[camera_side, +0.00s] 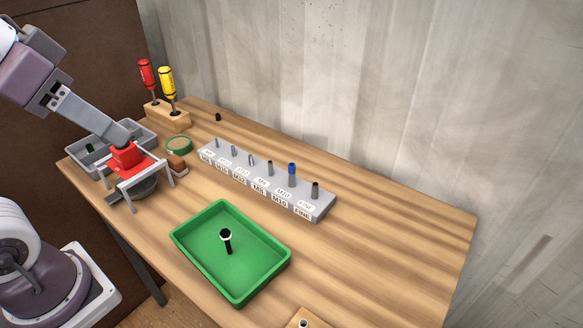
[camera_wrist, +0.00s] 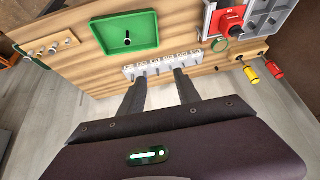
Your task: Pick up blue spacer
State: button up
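The blue spacer (camera_side: 292,168) stands upright near the right end of the grey labelled rack (camera_side: 270,187), second from that end. In the side view my gripper (camera_side: 127,137) comes in from the upper left, well to the left of the spacer. Its tip overlaps the red block there, and I cannot tell its exact height.
A green tray (camera_side: 187,245) with a dark bolt (camera_side: 227,240) lies in front of the rack. A red block on a grey frame (camera_side: 127,156), a grey bin (camera_side: 142,131) and upright screwdrivers (camera_side: 167,85) are at the left. The table right of the rack is clear.

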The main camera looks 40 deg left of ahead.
jog(key=w+a+r+t+y, duration=0.1)
jog(key=w+a+r+t, duration=0.1)
jog(key=w, duration=0.5)
jog(key=w+a+r+m+t+y, duration=0.1)
jog(key=w+a+r+t, duration=0.1)
jog(key=w, duration=0.5)
jog(key=w+a+r+t, duration=0.2)
jog(key=w+t, duration=0.1)
jog(key=w, duration=0.5)
jog(key=m+g+h, duration=0.2)
jog(key=m+h, duration=0.6)
jog(key=h, duration=0.4)
send_over(294, 168)
jog(key=s+a, duration=0.3)
jog(key=a, duration=0.1)
notch_tip(294, 168, down, 7)
jog(key=shift+g+h, duration=0.4)
jog(key=shift+h, duration=0.1)
jog(key=f, duration=1.4)
jog(key=d+f, duration=0.1)
jog(key=f, duration=0.6)
jog(key=shift+s+f, duration=0.1)
jog(key=shift+d+f, duration=0.2)
jog(key=shift+f, duration=0.1)
jog(key=x, duration=0.4)
jog(key=w+x, duration=0.1)
jog(key=x, duration=0.1)
jog(key=shift+w+a, duration=0.15)
jog(key=shift+w, duration=0.05)
grip_shut()
